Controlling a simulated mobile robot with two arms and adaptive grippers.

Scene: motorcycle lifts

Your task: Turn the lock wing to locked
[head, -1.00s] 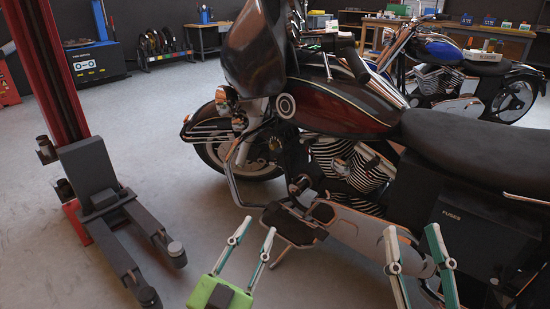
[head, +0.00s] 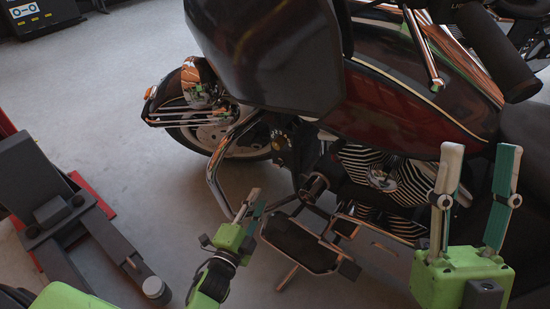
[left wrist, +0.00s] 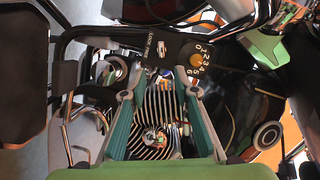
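My right gripper (head: 479,150) is open and empty in front of the motorcycle's right side.
The dark red motorcycle (head: 400,105) fills the middle and right. Its large dark fairing (head: 265,50) overhangs the area behind my left gripper. A footboard (head: 300,245) lies low between my grippers. A lift arm (head: 100,250) stands at left. Floor between them is clear.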

